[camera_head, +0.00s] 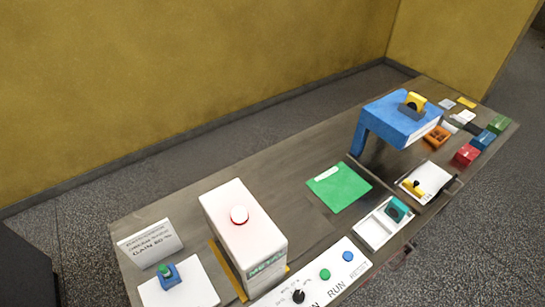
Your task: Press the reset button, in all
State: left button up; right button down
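A white control panel (310,283) lies at the near edge of the table. It carries a black knob (298,296), a green button (325,274) and a blue button (348,256). Lettering by the green button reads RUN. Neither of my grippers shows in the head view, and nothing touches the panel buttons.
A white tray (375,236), green sheet (338,187) and blue arch (402,118) stand to the right. A sign (150,243) and white pad (195,288) are left. Bare tabletop (290,190) lies behind.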

aim_at(349, 255)
jog(key=z, duration=0.75)
jog(key=k, duration=0.25)
jog(key=i+l+u, duration=0.5)
jog(key=l, duration=0.2)
jog(key=k, duration=0.1)
